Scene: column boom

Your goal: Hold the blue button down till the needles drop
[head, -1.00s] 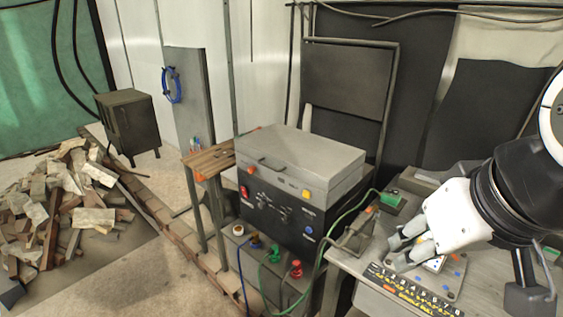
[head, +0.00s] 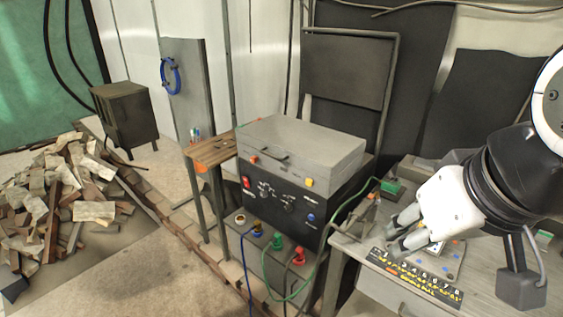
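A small blue button (head: 311,217) sits at the right of the black front panel (head: 275,203) of a grey-lidded box (head: 300,150). Above it on the panel is a yellow square. A red switch (head: 246,182) and dark knobs are further left. No needles can be made out. My gripper (head: 392,235) is to the right of the box, over a grey plate (head: 447,262) on the bench. Its two grey fingers look apart, with nothing clearly held between them. It is well away from the blue button. The fingers hide part of the plate.
A numbered black strip (head: 415,277) lies along the bench's front (head: 490,285). A green block (head: 391,187) is behind my gripper. Cables and coloured plugs (head: 277,241) hang before the box. A small wooden table (head: 210,150) stands left. Rubble (head: 60,190) lies far left.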

